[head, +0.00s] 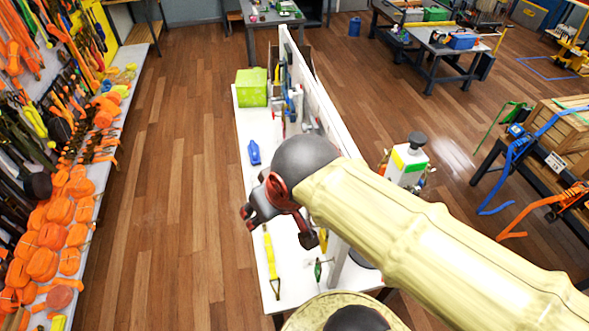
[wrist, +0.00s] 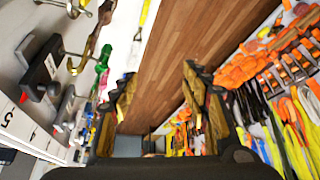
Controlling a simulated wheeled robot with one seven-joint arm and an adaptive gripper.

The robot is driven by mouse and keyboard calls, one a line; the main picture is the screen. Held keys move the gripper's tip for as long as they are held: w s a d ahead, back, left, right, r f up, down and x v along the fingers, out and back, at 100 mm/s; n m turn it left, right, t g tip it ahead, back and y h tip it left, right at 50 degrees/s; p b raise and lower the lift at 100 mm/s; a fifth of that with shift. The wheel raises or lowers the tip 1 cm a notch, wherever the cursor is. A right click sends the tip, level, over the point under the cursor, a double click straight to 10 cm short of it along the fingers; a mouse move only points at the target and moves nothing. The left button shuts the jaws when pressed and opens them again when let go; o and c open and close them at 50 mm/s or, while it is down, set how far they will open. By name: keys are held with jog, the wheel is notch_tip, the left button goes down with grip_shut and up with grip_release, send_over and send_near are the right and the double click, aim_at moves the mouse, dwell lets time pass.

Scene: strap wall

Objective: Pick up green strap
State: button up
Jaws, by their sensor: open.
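Several green straps (head: 27,20) hang among orange ones on the strap wall at the upper left of the head view. In the wrist view, yellow-green straps (wrist: 297,158) hang at the lower right, partly hidden by my gripper. My gripper (head: 278,222) is open and empty above the white bench in the head view, well to the right of the strap wall. In the wrist view, the floor shows between its fingers (wrist: 158,80). A small green-handled item (head: 318,270) lies on the bench close to my gripper; I cannot tell its kind.
The white bench (head: 258,160) carries a green box (head: 251,87), a blue tool (head: 254,152) and a yellow strap-like item (head: 271,258). An upright white panel (head: 303,75) runs along it. Orange strap bundles (head: 48,235) fill the left shelf. Clear wooden floor (head: 170,180) separates shelf and bench.

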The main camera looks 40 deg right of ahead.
jog(key=w+d+r+m+p, duration=0.2)
jog(key=w+d+p, duration=0.1)
jog(key=w+d+f+m+g+h, duration=0.1)
jog(key=w+d+f+m, duration=0.1)
jog(key=w+d+f, duration=0.2)
jog(key=w+d+f+m+h, duration=0.1)
jog(key=w+d+f+m, duration=0.2)
jog(key=w+d+f, duration=0.2)
jog(key=w+d+f+m+g+h, duration=0.1)
jog(key=w+d+f+m, duration=0.1)
jog(key=w+d+f, duration=0.2)
jog(key=shift+w+d+f+g+b, duration=0.2)
jog(key=shift+d+f, duration=0.45)
jog(key=shift+d, duration=0.3)
jog(key=shift+w+d+f+g+b, duration=0.1)
jog(key=shift+w+d+f, duration=0.05)
jog(key=shift+d+f, duration=0.65)
jog(key=f, duration=0.1)
jog(key=d, duration=0.1)
jog(key=f, duration=0.1)
jog(key=shift+w+d+f+m, duration=0.15)
jog(key=shift+w+f+m, duration=0.15)
jog(key=shift+w+f, duration=0.05)
jog(key=x, duration=0.4)
jog(key=shift+s+f+p, duration=0.15)
jog(key=shift+f+p, duration=0.05)
jog(key=shift+p, duration=0.15)
jog(key=shift+f, duration=0.45)
jog(key=shift+c, duration=0.4)
jog(key=c, duration=1.1)
